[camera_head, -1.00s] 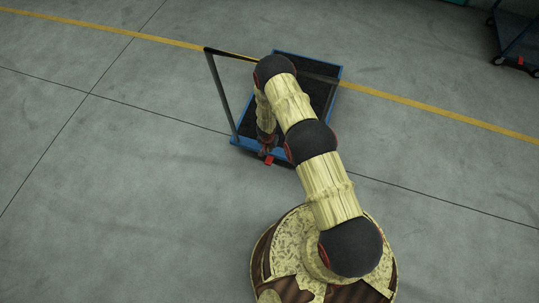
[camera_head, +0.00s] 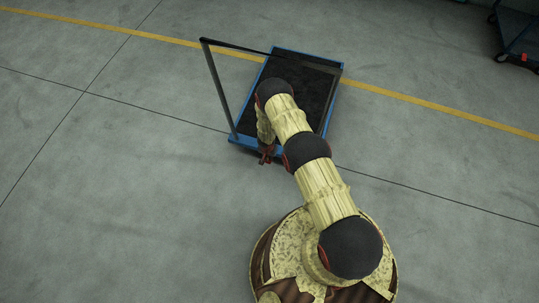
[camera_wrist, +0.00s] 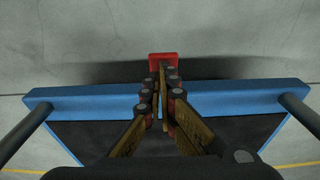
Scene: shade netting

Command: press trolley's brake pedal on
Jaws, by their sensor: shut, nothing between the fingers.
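The trolley (camera_head: 234,137) has a blue frame, a black deck and a tall dark push handle (camera_head: 213,77) on its left. Its blue near edge (camera_wrist: 85,103) crosses the wrist view. The red brake pedal (camera_wrist: 164,57) sticks out from the middle of that edge. My gripper (camera_wrist: 165,72) is shut and empty, with its fingertips right at the pedal, overlapping its lower part. I cannot tell whether they touch it. In the head view my gripper (camera_head: 265,160) is at the near edge and the pedal is not clearly visible.
A second blue trolley (camera_head: 518,30) with its own red pedal (camera_head: 524,57) stands at the top right, well away. A yellow line (camera_head: 430,108) crosses the grey floor. The floor around the near trolley is clear.

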